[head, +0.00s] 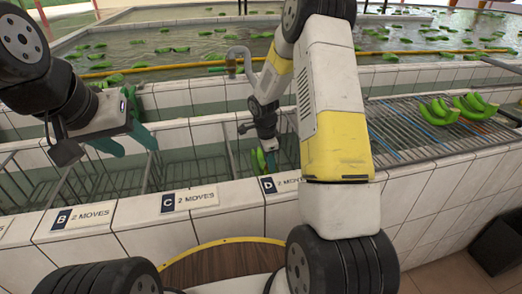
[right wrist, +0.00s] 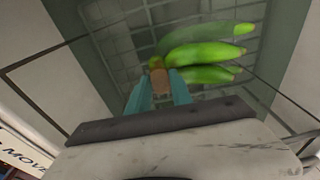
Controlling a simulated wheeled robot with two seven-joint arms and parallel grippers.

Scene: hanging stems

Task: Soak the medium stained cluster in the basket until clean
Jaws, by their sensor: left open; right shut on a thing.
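My right gripper (head: 275,157) reaches down into the tiled trough behind the D sign. In the right wrist view its teal fingers (right wrist: 160,80) are shut on the brownish crown of a green banana cluster (right wrist: 205,52). The cluster's fingers point right, over or in a wire basket (right wrist: 130,18). The upper banana looks duller; I cannot tell whether it is under water. No clear stain shows. In the head view only a little of the cluster (head: 258,160) shows, mostly hidden by the gripper. My left gripper (head: 135,150) is open and empty above the trough at left.
Signs B (head: 75,217), C (head: 190,201) and D (head: 281,184), reading "2 MOVES", sit on the front ledge. A rack (head: 395,130) at right bears green clusters (head: 440,110). A tap (head: 238,60) stands behind. A large pool (head: 200,45) with floating bananas lies beyond.

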